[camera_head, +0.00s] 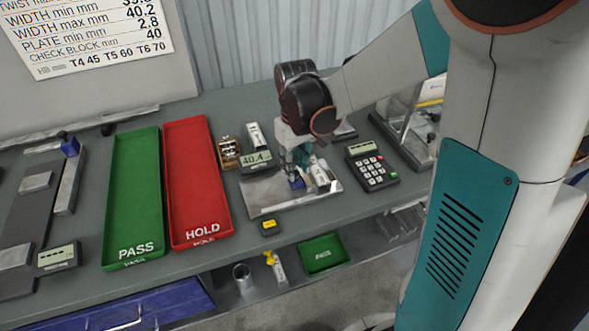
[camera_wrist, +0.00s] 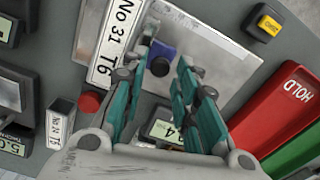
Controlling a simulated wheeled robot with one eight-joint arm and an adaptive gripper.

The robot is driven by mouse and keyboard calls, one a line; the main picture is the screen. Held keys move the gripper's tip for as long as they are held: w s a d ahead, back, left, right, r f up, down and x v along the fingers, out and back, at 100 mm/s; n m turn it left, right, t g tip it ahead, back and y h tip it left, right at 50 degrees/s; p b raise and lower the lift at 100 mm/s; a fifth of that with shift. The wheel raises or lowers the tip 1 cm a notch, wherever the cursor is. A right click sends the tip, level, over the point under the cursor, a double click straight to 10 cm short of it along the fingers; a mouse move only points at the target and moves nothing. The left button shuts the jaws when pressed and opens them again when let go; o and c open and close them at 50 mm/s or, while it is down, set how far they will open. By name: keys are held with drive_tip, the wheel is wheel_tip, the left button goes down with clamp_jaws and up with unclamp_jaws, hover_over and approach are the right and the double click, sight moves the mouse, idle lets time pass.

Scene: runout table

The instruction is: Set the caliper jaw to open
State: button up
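The caliper sits at the middle of the bench, with a bright steel plate (camera_head: 262,196) and a readout (camera_head: 256,160) showing 40.4. A blue block with a dark round knob (camera_wrist: 160,64), apparently the jaw's slider, stands on the plate (camera_wrist: 225,62). My gripper (camera_head: 300,172) is low over the plate. In the wrist view my gripper (camera_wrist: 168,52) has its teal fingers apart, one on each side of the blue block. I cannot tell whether they touch it. The readout is partly hidden there. A white bar marked No 31 T6 (camera_wrist: 112,45) lies beside the block.
Left of the caliper are a red HOLD tray (camera_head: 200,195) and a green PASS tray (camera_head: 135,205). A keypad (camera_head: 371,168) stands close on the right. A small yellow-buttoned box (camera_head: 269,227) is near the front edge. A brass-coloured block stack (camera_head: 229,152) stands behind.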

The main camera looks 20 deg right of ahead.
drive_tip(key=shift+f, duration=0.6)
clamp_jaws()
drive_tip(key=shift+a, duration=3.2)
unclamp_jaws()
drive_tip(key=shift+a, duration=0.15)
drive_tip(key=shift+r, duration=0.1)
